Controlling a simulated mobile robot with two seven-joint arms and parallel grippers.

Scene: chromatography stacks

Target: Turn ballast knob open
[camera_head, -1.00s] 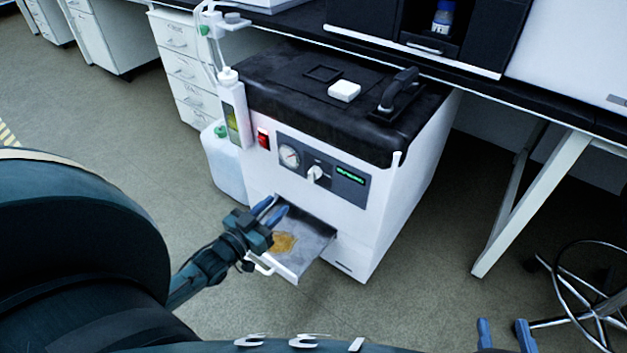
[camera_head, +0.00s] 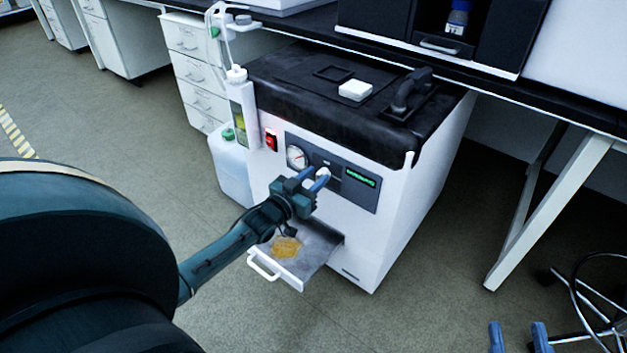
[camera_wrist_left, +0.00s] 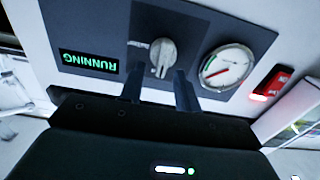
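The ballast knob (camera_wrist_left: 163,55) is a pale grey dial with a pointer ridge on the pump's dark control panel (camera_wrist_left: 190,22). It also shows in the head view (camera_head: 323,174), partly covered by my left gripper. My left gripper (camera_head: 313,177) is at the panel, its two blue fingers pointing at the knob. In the left wrist view its fingers (camera_wrist_left: 158,88) are apart, with the knob just beyond and between their tips; I cannot tell whether they touch it. My right gripper's two blue fingertips (camera_head: 517,336) show at the bottom edge, apart and empty.
A round gauge (camera_wrist_left: 227,68), a green RUNNING display (camera_wrist_left: 89,63) and a lit red switch (camera_wrist_left: 271,83) flank the knob. Below it a drawer tray (camera_head: 323,243) with an amber stain sticks out under my left arm. A jug (camera_head: 232,172) stands left of the pump.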

